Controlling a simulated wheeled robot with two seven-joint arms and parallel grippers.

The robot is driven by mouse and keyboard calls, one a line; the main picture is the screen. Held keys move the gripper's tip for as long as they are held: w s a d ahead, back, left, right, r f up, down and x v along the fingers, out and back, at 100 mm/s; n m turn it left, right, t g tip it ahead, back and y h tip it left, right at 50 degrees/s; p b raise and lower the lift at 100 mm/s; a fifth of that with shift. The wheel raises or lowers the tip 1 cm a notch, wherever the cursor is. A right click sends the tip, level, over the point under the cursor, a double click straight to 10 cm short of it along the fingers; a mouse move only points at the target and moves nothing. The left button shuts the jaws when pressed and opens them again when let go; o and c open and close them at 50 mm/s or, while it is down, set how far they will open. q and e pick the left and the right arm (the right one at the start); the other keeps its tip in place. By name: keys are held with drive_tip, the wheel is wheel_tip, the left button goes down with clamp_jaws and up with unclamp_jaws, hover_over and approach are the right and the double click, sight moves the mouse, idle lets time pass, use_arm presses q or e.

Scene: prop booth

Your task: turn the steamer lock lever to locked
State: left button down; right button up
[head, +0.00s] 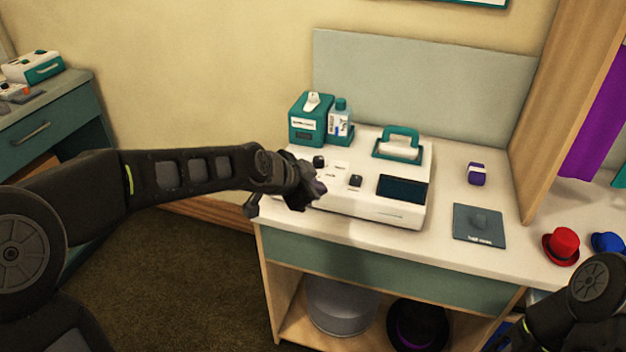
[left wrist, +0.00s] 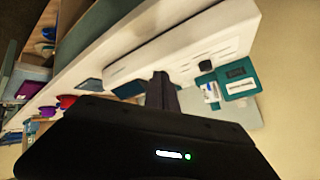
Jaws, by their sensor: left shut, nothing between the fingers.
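The steamer (head: 390,211) is a white box on the counter, with a dark screen and a teal handle on its top. Two small dark controls stand on its top, a rear one (head: 319,162) and a front one (head: 355,181); I cannot tell which is the lock lever or how it is set. My left gripper (head: 312,194) is shut and empty at the steamer's front left edge, near the front control. Whether it touches the steamer is unclear. In the left wrist view my closed fingers (left wrist: 163,92) point at the steamer (left wrist: 180,55), and one dark control (left wrist: 205,66) shows.
A teal dispenser (head: 308,121) and a bottle (head: 340,120) stand behind the steamer. A purple item (head: 476,174) and a grey pad (head: 480,226) lie to its right. Small red (head: 562,245) and blue hats (head: 607,243) sit further right. My right arm shows at the lower right.

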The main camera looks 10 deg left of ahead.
use_arm(q)
drive_tip(key=s+d+f+n+g, duration=0.2)
drive_tip(key=s+f+n, duration=0.35)
drive_tip(key=f, duration=0.75)
drive_tip(key=s+d+f+n+g, duration=0.15)
drive_tip(key=s+f+n, duration=0.35)
drive_tip(key=f, duration=0.7)
drive_tip(key=s+d+f+n+g, duration=0.1)
drive_tip(key=s+d+f+g, duration=0.1)
drive_tip(key=s+f, duration=0.4)
drive_tip(key=s+d+f+n+g+p, duration=0.1)
drive_tip(key=s+f, duration=0.6)
drive_tip(key=s, duration=0.8)
drive_tip(key=shift+d+g, duration=0.6)
drive_tip(key=shift+g, duration=0.15)
